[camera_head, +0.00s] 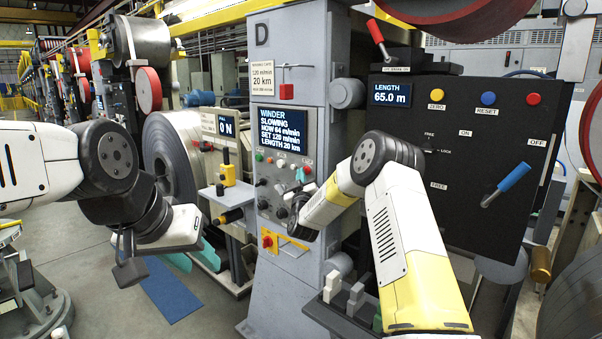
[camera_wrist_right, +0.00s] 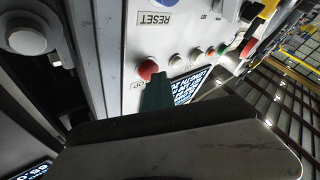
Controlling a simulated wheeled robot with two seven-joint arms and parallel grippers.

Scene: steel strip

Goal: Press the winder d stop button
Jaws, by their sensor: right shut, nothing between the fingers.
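The winder D panel (camera_head: 283,180) is on the grey column marked D, with a lit screen (camera_head: 282,129) reading "WINDER SLOWING", now 64 m/min. Below the screen is a row of small buttons, with a red button (camera_head: 307,170) at its right end. In the right wrist view the red button (camera_wrist_right: 148,68) has a partly hidden label beside it, ending in "OP". My right gripper (camera_wrist_right: 158,80) is shut and empty, its green fingertip right beside this button; I cannot tell whether they touch. My left gripper (camera_head: 194,259) hangs at the left, teal fingers apart.
A red emergency knob on a yellow plate (camera_head: 270,240) sits low on the column. A black panel (camera_head: 465,160) with a blue-handled lever (camera_head: 507,184) stands at right. A small shelf with a yellow pendant (camera_head: 229,175) juts out left of the column. A steel coil (camera_head: 172,150) stands behind.

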